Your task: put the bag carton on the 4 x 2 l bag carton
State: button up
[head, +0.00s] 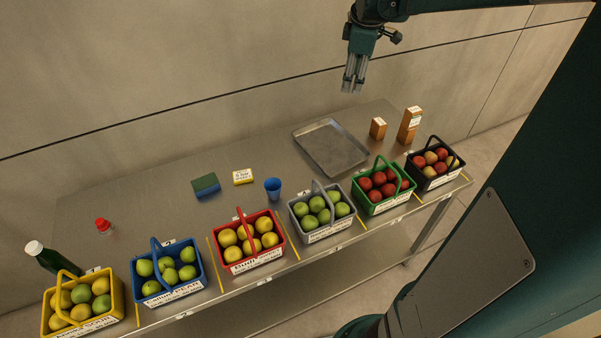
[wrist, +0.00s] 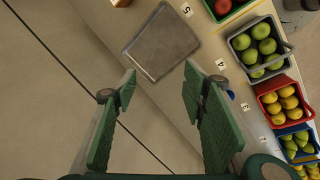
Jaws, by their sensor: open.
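Two brown cartons stand at the far right of the table in the head view. One is a small, short carton (head: 378,129) with a pale top; the other is a taller carton (head: 408,128) to its right, with a white label near its top. Their print is too small to read, so I cannot tell which is the 4 x 2 l one. My gripper (head: 353,86) is open and empty, raised above the back of the table, up and left of the cartons. In the wrist view its jaws (wrist: 160,78) are spread wide; part of a brown carton (wrist: 121,3) shows at the top edge.
A metal tray (head: 331,147) lies left of the small carton. Along the front edge stand several fruit baskets, including a black basket (head: 435,163) and a green basket (head: 383,188) near the cartons. A blue cup (head: 273,189), sponge (head: 206,185) and yellow box (head: 243,177) stand farther left.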

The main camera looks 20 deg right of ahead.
jog(key=s+a+f+m+t, duration=0.1)
jog(key=s+a+m, duration=0.2)
jog(key=s+a, duration=0.5)
jog(key=s+a+f+m+t+y, duration=0.1)
jog(key=s+a+f+m, duration=0.1)
jog(key=s+a, duration=0.6)
jog(key=s+a+f+m+t, duration=0.2)
jog(key=s+a+m, duration=0.3)
jog(key=a, duration=0.8)
jog(key=s, duration=0.3)
jog(key=shift+a+f, duration=0.2)
jog(key=shift+a, duration=0.05)
